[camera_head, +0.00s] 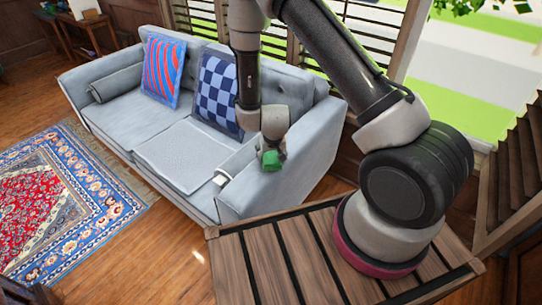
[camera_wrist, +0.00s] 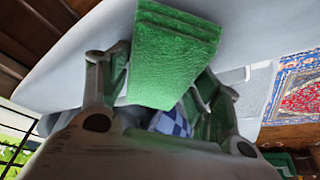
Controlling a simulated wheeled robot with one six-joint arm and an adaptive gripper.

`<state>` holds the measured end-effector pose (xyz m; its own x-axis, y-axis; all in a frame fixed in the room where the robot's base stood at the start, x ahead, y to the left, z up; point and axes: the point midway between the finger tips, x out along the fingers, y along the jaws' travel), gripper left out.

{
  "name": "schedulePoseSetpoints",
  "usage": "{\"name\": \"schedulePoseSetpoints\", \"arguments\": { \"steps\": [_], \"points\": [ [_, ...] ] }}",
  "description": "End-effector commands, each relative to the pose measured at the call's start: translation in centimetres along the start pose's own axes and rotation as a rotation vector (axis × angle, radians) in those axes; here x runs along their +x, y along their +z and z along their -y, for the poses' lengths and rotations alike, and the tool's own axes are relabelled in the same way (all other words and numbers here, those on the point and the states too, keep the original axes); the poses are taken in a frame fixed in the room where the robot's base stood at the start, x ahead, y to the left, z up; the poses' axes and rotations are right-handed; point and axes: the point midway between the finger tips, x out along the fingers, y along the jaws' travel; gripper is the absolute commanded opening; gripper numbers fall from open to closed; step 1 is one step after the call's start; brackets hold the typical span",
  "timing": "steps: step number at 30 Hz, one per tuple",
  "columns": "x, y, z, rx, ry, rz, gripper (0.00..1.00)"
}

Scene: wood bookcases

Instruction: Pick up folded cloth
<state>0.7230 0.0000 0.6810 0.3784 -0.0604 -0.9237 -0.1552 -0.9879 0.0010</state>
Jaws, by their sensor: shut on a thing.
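The green folded cloth (camera_head: 271,161) hangs at the end of my gripper (camera_head: 268,150), by the right armrest of the grey sofa in the head view. In the wrist view, the folded cloth (camera_wrist: 170,60) shows several stacked layers at its upper edge. My gripper (camera_wrist: 165,88) is shut on it, with one finger on each side. The head view does not clearly show whether the cloth is touching the armrest or is held above it.
The grey sofa (camera_head: 180,158) carries a red-and-blue striped cushion (camera_head: 163,70) and a blue checked cushion (camera_head: 216,93). A small pale item (camera_head: 222,178) lies near the right armrest. A patterned rug (camera_head: 60,210) covers the floor at left. Windows stand behind the sofa.

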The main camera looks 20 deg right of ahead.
Motion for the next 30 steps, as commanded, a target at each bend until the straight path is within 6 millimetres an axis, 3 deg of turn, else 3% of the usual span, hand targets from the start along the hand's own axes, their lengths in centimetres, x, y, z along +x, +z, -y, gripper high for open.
{"name": "schedulePoseSetpoints", "arguments": {
  "steps": [10,30],
  "points": [
    [-6.7,-3.0,0.0,0.011,-0.004,-0.006,0.37],
    [-14.8,-6.1,-0.1,0.007,0.0,-0.002,0.37]
  ]
}}
